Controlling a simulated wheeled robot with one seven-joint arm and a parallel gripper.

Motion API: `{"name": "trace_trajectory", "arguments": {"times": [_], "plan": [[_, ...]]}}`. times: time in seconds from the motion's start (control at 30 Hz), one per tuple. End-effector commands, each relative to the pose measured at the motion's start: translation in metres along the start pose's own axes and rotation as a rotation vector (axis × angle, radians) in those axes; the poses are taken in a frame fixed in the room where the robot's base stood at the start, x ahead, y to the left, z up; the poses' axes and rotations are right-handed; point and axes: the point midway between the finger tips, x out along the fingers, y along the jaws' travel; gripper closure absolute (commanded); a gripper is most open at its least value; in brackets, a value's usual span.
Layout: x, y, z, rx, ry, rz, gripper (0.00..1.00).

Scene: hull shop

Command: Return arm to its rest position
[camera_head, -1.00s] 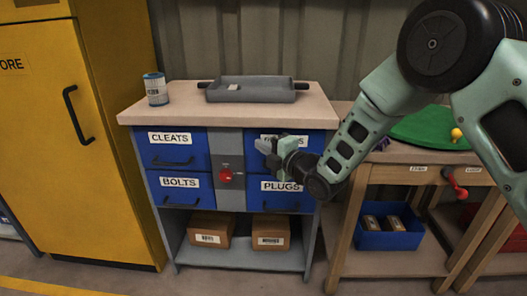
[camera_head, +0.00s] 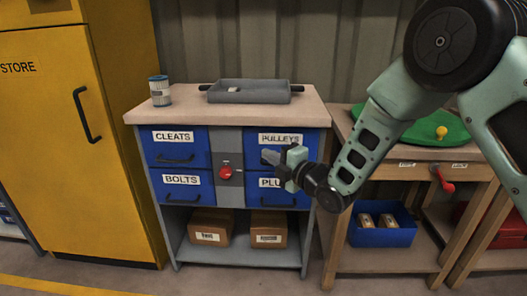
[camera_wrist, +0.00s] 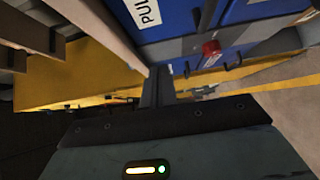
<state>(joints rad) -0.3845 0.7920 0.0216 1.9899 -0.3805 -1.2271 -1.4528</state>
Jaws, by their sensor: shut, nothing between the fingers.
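My gripper (camera_head: 270,158) is shut and empty, in front of the right-hand blue drawers of the workbench cabinet. In the head view it covers part of the PLUGS drawer (camera_head: 298,201) label and sits just below the PULLEYS label. My arm reaches in from the right, bent at the elbow. In the wrist view the closed fingers (camera_wrist: 158,85) point up the picture, with blue drawer fronts beyond them. I cannot tell the exact gap to the drawers. All the drawers look closed.
The cabinet top (camera_head: 190,115) holds a grey tray (camera_head: 250,97) and a blue-white can (camera_head: 160,92). A red knob (camera_head: 225,173) sits between the drawers. A yellow cabinet (camera_head: 60,150) stands left. A wooden table (camera_head: 400,153) with a green disc (camera_head: 425,133) stands right, under my arm.

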Motion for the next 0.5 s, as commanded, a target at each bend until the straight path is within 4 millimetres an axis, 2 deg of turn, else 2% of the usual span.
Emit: {"name": "trace_trajectory", "arguments": {"times": [0.3, 0.5], "plan": [[-0.047, 0.001, 0.000, 0.001, -0.001, -0.002, 1.00], [-0.057, 0.002, -0.003, 0.030, -0.007, -0.024, 1.00]]}}
